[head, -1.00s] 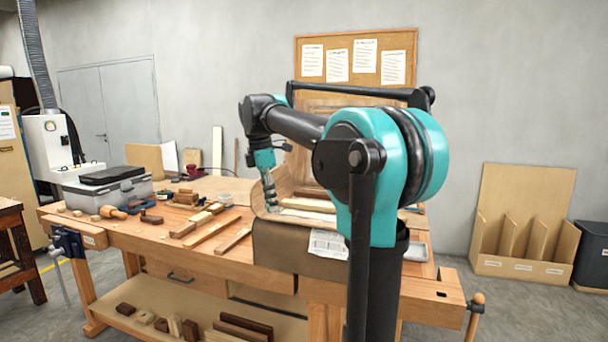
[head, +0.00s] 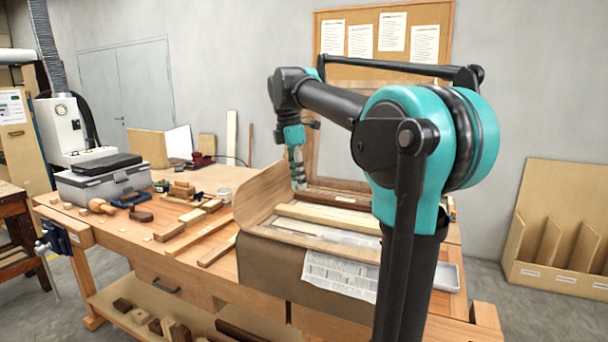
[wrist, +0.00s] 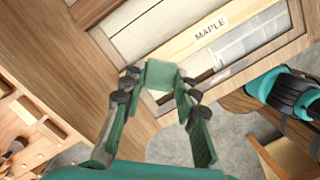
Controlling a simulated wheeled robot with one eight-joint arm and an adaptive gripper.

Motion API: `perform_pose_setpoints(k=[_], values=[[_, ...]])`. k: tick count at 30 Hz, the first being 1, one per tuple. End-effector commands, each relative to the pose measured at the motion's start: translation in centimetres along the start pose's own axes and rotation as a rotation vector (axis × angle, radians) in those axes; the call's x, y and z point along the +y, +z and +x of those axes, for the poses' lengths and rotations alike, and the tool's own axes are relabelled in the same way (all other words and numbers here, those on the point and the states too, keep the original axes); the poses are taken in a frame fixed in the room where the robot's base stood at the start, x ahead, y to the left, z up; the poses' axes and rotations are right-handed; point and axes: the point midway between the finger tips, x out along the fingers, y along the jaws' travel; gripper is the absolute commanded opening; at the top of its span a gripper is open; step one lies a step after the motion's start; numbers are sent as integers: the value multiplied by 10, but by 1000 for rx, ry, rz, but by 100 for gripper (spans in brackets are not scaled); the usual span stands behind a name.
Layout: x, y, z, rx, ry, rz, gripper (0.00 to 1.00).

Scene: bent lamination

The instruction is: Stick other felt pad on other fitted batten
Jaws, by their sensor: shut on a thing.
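My gripper (wrist: 158,85) is shut on a small green felt pad (wrist: 160,75), held flat between its fingertips in the wrist view. In the head view my gripper (head: 297,178) hangs at the left part of the curved wooden form, and the pad cannot be made out. A pale batten marked MAPLE (wrist: 240,22) lies beyond the pad in the wrist view. It also shows as a pale strip in the head view (head: 330,217). A dark batten (head: 335,199) lies behind it. I cannot tell whether either batten carries a pad.
The form has a raised curved wall (head: 262,195) on its left. Wood pieces, a mallet (head: 102,207) and a grey case (head: 100,182) occupy the bench's left half. A corkboard (head: 385,35) hangs behind.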

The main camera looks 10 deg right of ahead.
Motion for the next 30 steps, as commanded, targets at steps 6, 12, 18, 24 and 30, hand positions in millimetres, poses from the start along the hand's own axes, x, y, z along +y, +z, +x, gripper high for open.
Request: perform_pose_setpoints(k=[6, 12, 18, 24, 30], values=[[0, -2, 13, 0, 0, 0, 13], [0, -4, 29, 0, 0, 0, 13], [0, -6, 41, 0, 0, 0, 13], [0, -7, 46, 0, 0, 0, 13], [0, -7, 46, 0, 0, 0, 13]])
